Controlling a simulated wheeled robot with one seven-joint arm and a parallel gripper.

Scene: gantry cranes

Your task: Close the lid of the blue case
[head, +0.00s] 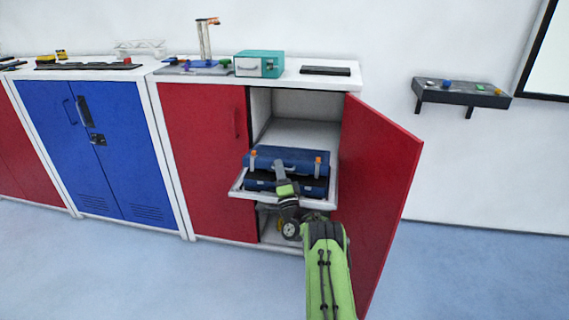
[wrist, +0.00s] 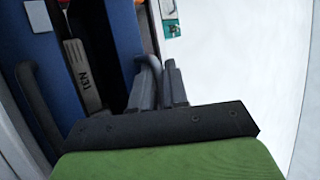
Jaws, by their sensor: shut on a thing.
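The blue case (head: 290,155) sits on a white pull-out shelf (head: 246,195) in front of the open cabinet. Its lid is partly raised, with a dark gap between lid and base. In the wrist view, the lid (wrist: 122,32) and the base (wrist: 52,75) show, with a grey tool marked with letters (wrist: 82,75) between them. My gripper (head: 280,168) is at the case's front. In the wrist view, its dark fingers (wrist: 160,85) are nearly together at the lid's edge and shut on it. The exact contact is hidden.
A red cabinet door (head: 375,190) stands wide open to the right of my arm. A teal box (head: 260,64), a small crane model (head: 205,45) and a dark flat bar (head: 325,71) are on the countertop. The floor in front is clear.

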